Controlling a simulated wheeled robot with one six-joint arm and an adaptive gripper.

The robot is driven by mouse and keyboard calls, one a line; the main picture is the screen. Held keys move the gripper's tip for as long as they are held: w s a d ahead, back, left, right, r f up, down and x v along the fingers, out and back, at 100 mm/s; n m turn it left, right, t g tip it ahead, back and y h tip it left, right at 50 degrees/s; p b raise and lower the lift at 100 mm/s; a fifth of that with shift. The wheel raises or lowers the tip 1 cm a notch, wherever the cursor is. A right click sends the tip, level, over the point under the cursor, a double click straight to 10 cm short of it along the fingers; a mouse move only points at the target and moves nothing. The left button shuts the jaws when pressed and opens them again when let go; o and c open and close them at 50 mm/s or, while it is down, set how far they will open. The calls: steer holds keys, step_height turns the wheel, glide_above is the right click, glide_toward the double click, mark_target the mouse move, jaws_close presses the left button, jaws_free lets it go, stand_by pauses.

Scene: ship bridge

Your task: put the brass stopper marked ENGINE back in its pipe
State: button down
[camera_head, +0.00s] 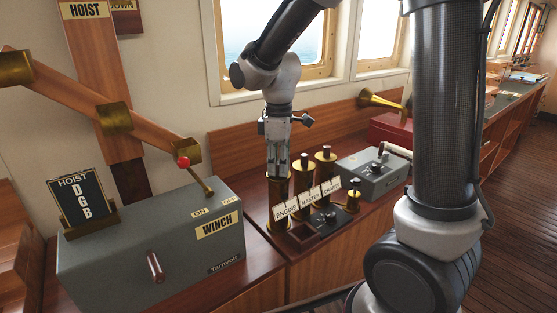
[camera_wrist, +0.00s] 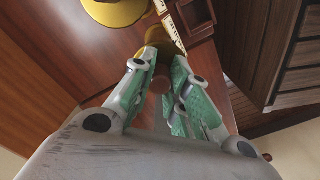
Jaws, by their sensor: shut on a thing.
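My gripper (camera_head: 278,170) points straight down over the brass pipe (camera_head: 277,194) labelled ENGINE, the leftmost of three pipes on the wooden desk. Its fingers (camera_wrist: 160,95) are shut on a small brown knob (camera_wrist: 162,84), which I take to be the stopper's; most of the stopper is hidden. Brass shows just beyond the fingertips in the wrist view. I cannot tell whether the stopper is in the pipe mouth or just above it. The MASTER pipe (camera_head: 302,180) and CHARTS pipe (camera_head: 326,168) have dark-knobbed stoppers on top.
A grey winch box (camera_head: 150,250) with a red-knobbed lever stands at the left. A short brass piece (camera_head: 352,199) stands right of the labels, beside a small black device (camera_head: 325,222). A grey control box (camera_head: 370,175), brass horn (camera_head: 380,101) and red box (camera_head: 391,130) lie farther right.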

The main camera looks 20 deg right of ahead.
stand_by(0.4)
steer(key=c, duration=1.3)
jaws_free()
step_height(320, 180, up, 12)
